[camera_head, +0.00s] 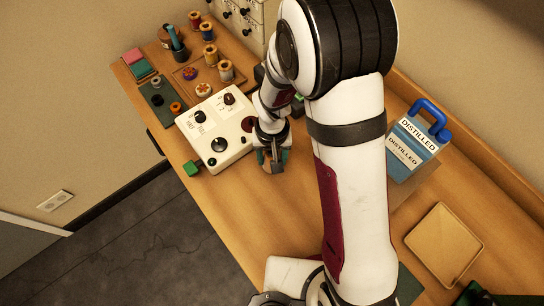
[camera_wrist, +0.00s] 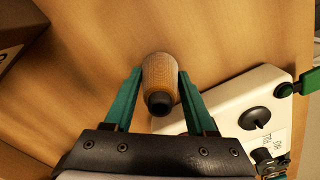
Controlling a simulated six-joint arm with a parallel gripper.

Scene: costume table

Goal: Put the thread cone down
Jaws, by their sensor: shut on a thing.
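The thread cone (camera_wrist: 160,78) is tan-brown with a dark round tip, seen nearly end-on in the wrist view. My gripper (camera_head: 272,160) is shut on it, with a green finger against each side. In the head view my gripper is low over the wooden table (camera_head: 225,188), just right of the white control box. The cone is mostly hidden there by my fingers. I cannot tell whether its far end touches the table.
The white control box (camera_head: 216,128) with dark knobs and green side parts is close beside my gripper. Several spools (camera_head: 208,52) stand at the back left. A blue-handled distilled-water container (camera_head: 412,142) and a tan tray (camera_head: 444,244) are to the right. Bare wood lies in front.

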